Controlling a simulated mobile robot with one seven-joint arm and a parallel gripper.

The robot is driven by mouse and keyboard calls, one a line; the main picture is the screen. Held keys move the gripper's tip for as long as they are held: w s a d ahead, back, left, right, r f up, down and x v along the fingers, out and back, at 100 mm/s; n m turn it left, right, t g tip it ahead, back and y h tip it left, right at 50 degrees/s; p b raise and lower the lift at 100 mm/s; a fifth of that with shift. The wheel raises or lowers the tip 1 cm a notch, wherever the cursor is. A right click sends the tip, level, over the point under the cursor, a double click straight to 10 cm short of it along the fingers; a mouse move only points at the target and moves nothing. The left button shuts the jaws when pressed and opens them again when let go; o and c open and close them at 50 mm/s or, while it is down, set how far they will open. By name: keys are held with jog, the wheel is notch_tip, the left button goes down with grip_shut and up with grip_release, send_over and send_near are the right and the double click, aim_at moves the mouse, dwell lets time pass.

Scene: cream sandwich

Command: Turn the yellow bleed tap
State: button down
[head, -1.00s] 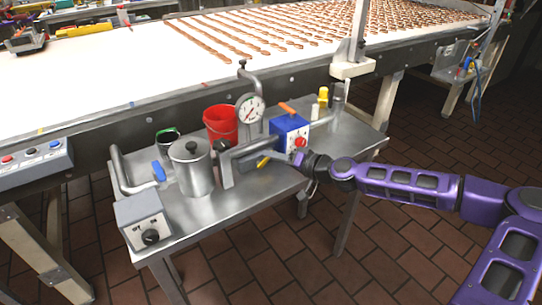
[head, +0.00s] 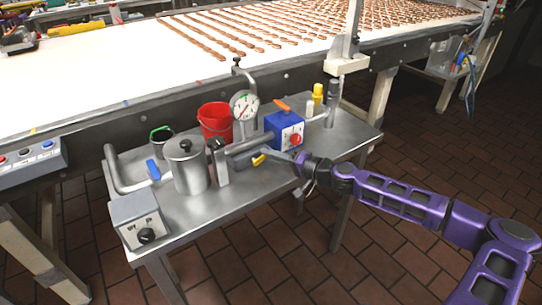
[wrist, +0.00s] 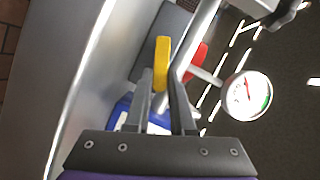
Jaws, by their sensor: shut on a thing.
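The yellow bleed tap (head: 259,160) is a small yellow lever on the pipework in the middle of the steel table. In the wrist view the yellow tap (wrist: 162,62) stands out beyond the fingertips, with its near end between them. My gripper (head: 281,156) reaches in from the right, and in the wrist view its two fingers (wrist: 161,88) are shut on the tap. The tap's joint with the pipe is hard to make out.
Close by are a pressure gauge (head: 244,105), a blue box with a red knob (head: 285,131), a red bucket (head: 215,122), a lidded steel pot (head: 188,168) and a grey switch box (head: 137,219). A conveyor (head: 90,85) runs behind. Floor in front is clear.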

jog(key=c, duration=0.8)
grip_release()
jog(key=shift+o, duration=0.2)
jog(key=p+v, duration=0.1)
jog(key=v, duration=1.6)
jog(key=shift+d, duration=0.15)
jog(key=shift+s, duration=0.1)
